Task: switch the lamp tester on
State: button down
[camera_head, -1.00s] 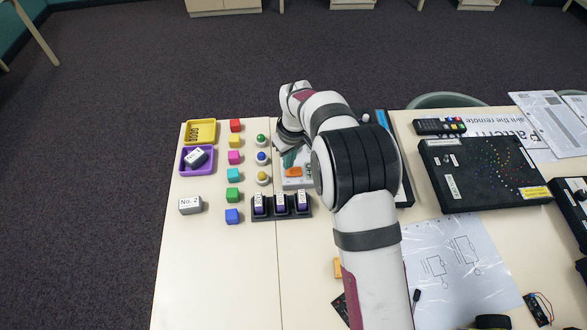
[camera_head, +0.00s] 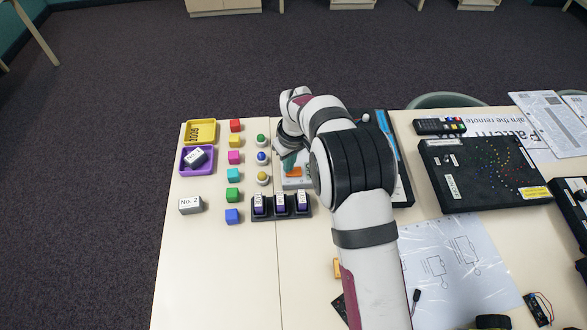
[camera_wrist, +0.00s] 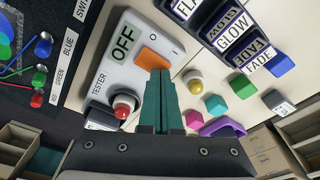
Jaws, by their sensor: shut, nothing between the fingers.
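The lamp tester is a light grey box (camera_wrist: 112,72) with a "TESTER" label, seen in the wrist view and partly behind my arm in the head view (camera_head: 296,183). Its orange rocker switch (camera_wrist: 152,60) lies between the marks O and I. A sign on the box reads "OFF" (camera_wrist: 123,43). A red dome lamp (camera_wrist: 124,107) sits at the box's near corner. My gripper (camera_wrist: 164,74) has its teal fingers shut and empty, tips at the rocker's lower edge in the wrist view; contact is unclear. The fingers also show in the head view (camera_head: 290,163).
A black holder (camera_head: 268,213) with labelled purple blocks stands close to the tester. Coloured cubes (camera_head: 234,173) and round-topped pegs (camera_head: 262,157) stand to the left. A black panel (camera_wrist: 48,18) with coloured knobs borders the tester. The table's front left is clear.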

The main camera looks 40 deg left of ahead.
jog(key=shift+f, duration=0.15)
jog(key=shift+r, duration=3.5)
jog(key=d+r+m, duration=0.5)
jog(key=d+r, duration=0.1)
jog(key=d, duration=0.6)
jog(key=d+r+m, duration=0.4)
jog(key=d+r, duration=0.2)
jog(key=d, duration=0.5)
jog(key=s+d+f+m, duration=0.1)
jog(key=s+d+m, duration=1)
jog(key=s+d, duration=0.4)
jog(key=s, duration=0.4)
jog(key=shift+s+d+m+g, duration=0.3)
jog(key=shift+s+d, duration=0.05)
jog(key=shift+s, duration=0.05)
